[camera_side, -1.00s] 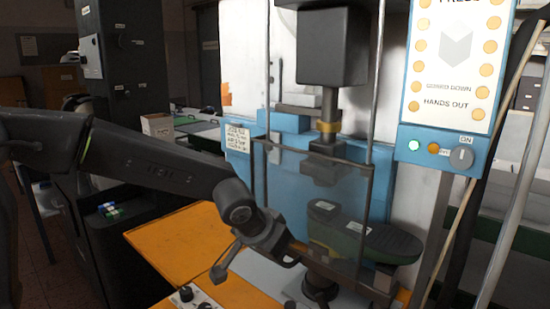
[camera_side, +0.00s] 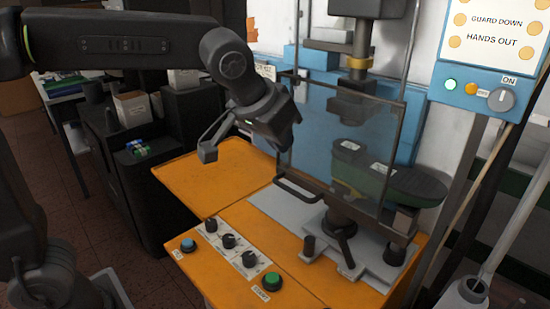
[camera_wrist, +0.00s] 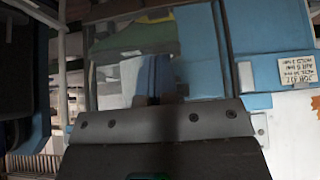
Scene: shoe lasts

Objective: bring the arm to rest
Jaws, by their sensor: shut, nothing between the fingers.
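In the side view my gripper (camera_side: 286,138) is shut and empty, pointing down to the right. It hangs in the air just left of the upper part of the clear guard (camera_side: 320,150); whether it touches the guard I cannot tell. Behind the guard, a dark shoe last with green sides (camera_side: 400,184) sits on a post in the press, under the press head (camera_side: 350,105). In the wrist view the small fingertips (camera_wrist: 157,100) show close together, with the guard's clear pane beyond them.
An orange bench top (camera_side: 215,185) with a control strip (camera_side: 230,242), a blue button (camera_side: 188,244) and a green button (camera_side: 271,280) lies below. A guard handle (camera_side: 300,192) juts forward. A blue panel (camera_side: 480,90) shows a lit green lamp.

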